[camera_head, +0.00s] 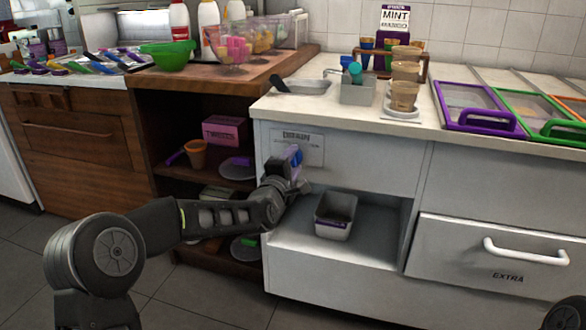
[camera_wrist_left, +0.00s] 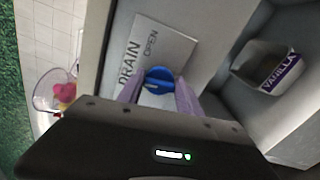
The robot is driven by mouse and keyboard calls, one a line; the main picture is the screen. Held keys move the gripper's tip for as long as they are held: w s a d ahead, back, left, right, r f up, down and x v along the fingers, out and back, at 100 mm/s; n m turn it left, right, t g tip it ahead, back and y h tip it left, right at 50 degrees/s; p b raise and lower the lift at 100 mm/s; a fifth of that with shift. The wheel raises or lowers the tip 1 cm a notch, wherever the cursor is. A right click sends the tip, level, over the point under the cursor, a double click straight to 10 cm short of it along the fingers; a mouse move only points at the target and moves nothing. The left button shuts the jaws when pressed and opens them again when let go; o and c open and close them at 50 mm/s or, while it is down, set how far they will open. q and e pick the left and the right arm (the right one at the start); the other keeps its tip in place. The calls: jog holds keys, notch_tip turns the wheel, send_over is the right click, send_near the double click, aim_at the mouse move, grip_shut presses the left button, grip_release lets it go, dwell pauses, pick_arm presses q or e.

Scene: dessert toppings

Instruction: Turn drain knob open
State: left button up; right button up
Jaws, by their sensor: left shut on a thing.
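The drain knob (camera_wrist_left: 158,79) is blue and sits on a pale plate (camera_wrist_left: 150,48) marked DRAIN and OPEN in the left wrist view. The plate (camera_head: 312,149) also shows on the white counter front in the head view. My left gripper (camera_wrist_left: 159,94) has its two purple fingers on either side of the knob and is shut on it. The knob's exact angle is hard to tell. My right gripper is not in view.
A grey tub marked VANILLA (camera_wrist_left: 278,72) stands on the open shelf below and right of the plate; it also shows in the head view (camera_head: 332,231). A closed drawer with a white handle (camera_head: 527,252) is farther right. Wooden shelves (camera_head: 165,205) lie left.

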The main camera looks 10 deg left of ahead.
pick_arm(q)
jog(key=m, duration=0.1)
jog(key=m+b, duration=0.1)
jog(key=m, duration=0.1)
jog(key=shift+f, duration=0.25)
jog(key=m+b, duration=0.1)
jog(key=m, duration=0.1)
jog(key=shift+m, duration=0.3)
jog(key=m+b, duration=0.1)
jog(key=m, duration=0.1)
jog(key=shift+m, duration=1.6)
jog(key=o, duration=1.4)
